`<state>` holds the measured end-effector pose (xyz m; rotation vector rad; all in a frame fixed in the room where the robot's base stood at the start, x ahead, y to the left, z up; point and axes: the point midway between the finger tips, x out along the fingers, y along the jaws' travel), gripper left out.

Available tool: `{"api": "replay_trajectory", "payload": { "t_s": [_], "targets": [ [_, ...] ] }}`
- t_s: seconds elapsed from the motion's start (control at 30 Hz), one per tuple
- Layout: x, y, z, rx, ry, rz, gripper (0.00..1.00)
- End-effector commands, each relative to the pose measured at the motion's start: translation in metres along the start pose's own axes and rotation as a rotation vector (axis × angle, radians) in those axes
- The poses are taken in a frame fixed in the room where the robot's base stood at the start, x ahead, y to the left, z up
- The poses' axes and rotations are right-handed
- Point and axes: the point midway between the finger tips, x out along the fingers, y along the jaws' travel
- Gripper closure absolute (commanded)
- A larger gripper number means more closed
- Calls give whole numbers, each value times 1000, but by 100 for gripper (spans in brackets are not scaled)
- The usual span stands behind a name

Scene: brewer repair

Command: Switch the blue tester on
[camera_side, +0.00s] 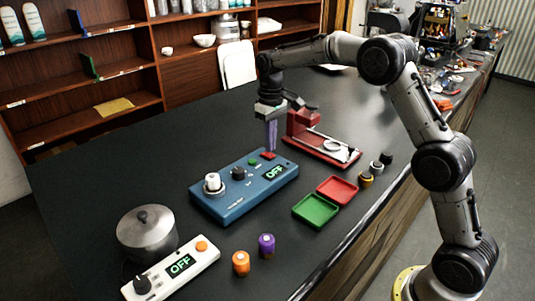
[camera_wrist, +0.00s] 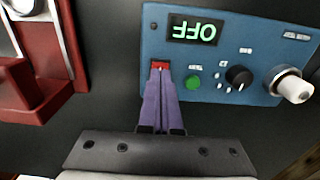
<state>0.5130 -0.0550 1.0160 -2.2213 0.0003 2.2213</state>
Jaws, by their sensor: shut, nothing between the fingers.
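The blue tester (camera_side: 238,203) lies on the dark bench in the middle of the side view, and its display (camera_side: 275,172) reads OFF. In the wrist view the tester (camera_wrist: 215,62) shows the same OFF display (camera_wrist: 194,29), upside down. A red switch (camera_wrist: 160,66) sits at its edge beside the display. My gripper (camera_wrist: 161,76) is shut and empty, its purple fingertips right at the red switch and partly covering it. I cannot tell whether they touch it. In the side view my gripper (camera_side: 272,148) points down at the tester's far edge.
A red device (camera_side: 300,128) stands close beside my gripper. Green (camera_side: 316,210) and red (camera_side: 337,190) trays lie right of the tester. A white unit (camera_side: 200,262) also reading OFF, a pot (camera_side: 147,235), and orange (camera_side: 241,263) and purple (camera_side: 266,245) cylinders are in front.

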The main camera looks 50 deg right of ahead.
Motion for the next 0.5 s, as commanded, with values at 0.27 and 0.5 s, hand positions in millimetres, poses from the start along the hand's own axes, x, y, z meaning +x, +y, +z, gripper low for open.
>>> {"api": "replay_trajectory", "payload": {
  "t_s": [0.27,0.5],
  "targets": [
    [0,0,0,0,0,0,100],
    [3,0,0,0,0,0,100]
  ]
}}
